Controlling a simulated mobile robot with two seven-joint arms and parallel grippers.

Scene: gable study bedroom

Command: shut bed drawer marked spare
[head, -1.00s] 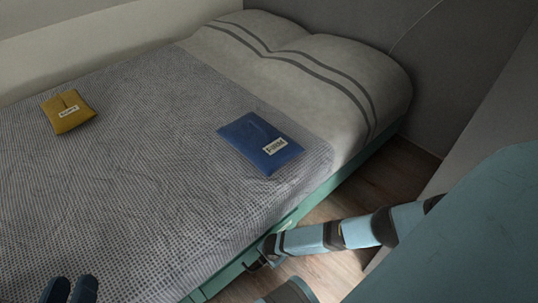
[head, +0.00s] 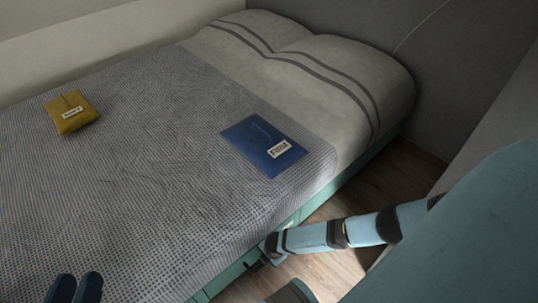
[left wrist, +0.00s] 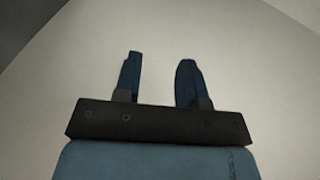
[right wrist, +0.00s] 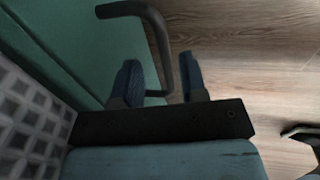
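The bed's green side (head: 310,208) shows along its right edge in the head view; no label reading spare is legible. In the right wrist view a green panel (right wrist: 75,45) of the bed carries a dark bar handle (right wrist: 158,30). My right gripper (right wrist: 160,85) is open there, its fingers apart, with the handle's near end between them; I cannot tell whether they touch it. In the head view its fingertips are hard to make out at the bed's edge. My left gripper (head: 75,288) is open and empty, low at the left; it also shows in the left wrist view (left wrist: 160,75).
A blue pouch (head: 250,140) and a mustard pouch (head: 72,112), both labelled, lie on the grey patterned blanket (head: 150,180). A striped pillow (head: 320,70) is at the bed's head. Wooden floor (head: 385,180) lies between the bed and the wall.

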